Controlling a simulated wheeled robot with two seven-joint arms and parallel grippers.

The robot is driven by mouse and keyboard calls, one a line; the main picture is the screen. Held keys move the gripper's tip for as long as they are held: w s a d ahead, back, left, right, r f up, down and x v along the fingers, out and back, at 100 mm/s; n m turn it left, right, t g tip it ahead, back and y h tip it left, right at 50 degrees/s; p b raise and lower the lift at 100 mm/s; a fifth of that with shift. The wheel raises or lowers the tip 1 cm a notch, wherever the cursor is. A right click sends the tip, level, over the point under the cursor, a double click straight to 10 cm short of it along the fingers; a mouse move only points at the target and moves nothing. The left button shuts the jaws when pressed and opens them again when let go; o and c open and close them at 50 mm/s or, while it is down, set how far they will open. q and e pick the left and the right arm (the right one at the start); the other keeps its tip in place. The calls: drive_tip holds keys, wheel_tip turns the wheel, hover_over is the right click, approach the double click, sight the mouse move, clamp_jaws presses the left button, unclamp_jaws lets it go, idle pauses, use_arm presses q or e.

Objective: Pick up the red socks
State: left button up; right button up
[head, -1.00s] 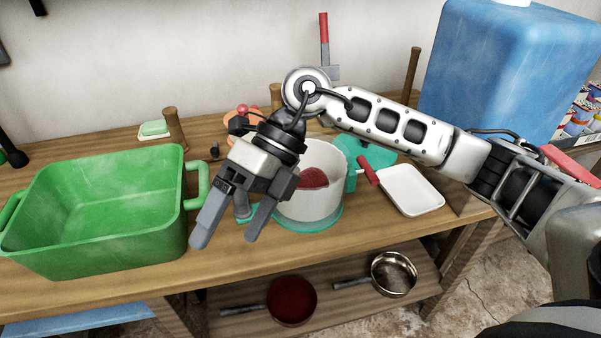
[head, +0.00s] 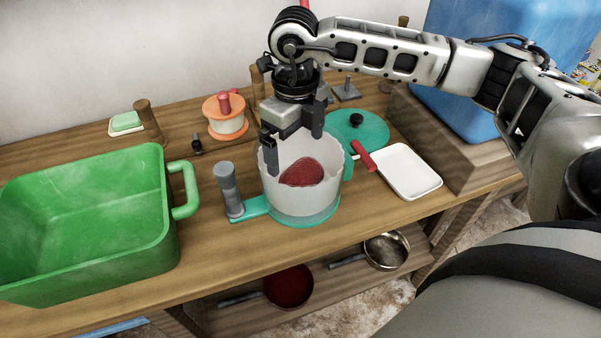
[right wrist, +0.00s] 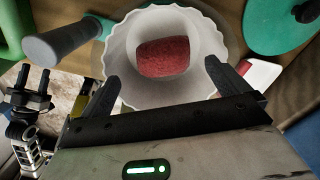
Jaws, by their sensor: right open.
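The red socks (head: 301,172) are a dark red bundle lying inside a white tub (head: 303,196) with a wavy rim and a teal base. They also show in the right wrist view (right wrist: 163,57), in the middle of the tub. My right gripper (head: 296,154) is open, pointing down over the tub, with its fingers on either side near the rim, above the socks. In the right wrist view its fingertips (right wrist: 163,74) are apart with nothing between them at the near side of the rim.
A grey handle (head: 229,190) sticks up left of the tub. A large green basin (head: 160,225) stands at the left. Pans sit on the lower shelf (head: 240,310).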

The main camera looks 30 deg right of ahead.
sight(299, 165)
drive_tip(key=shift+d+f+p, duration=0.15)
drive_tip(key=shift+f+p, duration=0.15)
drive_tip(key=shift+f, duration=1.4)
drive_tip(key=shift+d+f+p, duration=0.1)
drive_tip(key=shift+f+p, duration=0.15)
drive_tip(key=shift+f, duration=1.45)
drive_tip(key=c, duration=1)
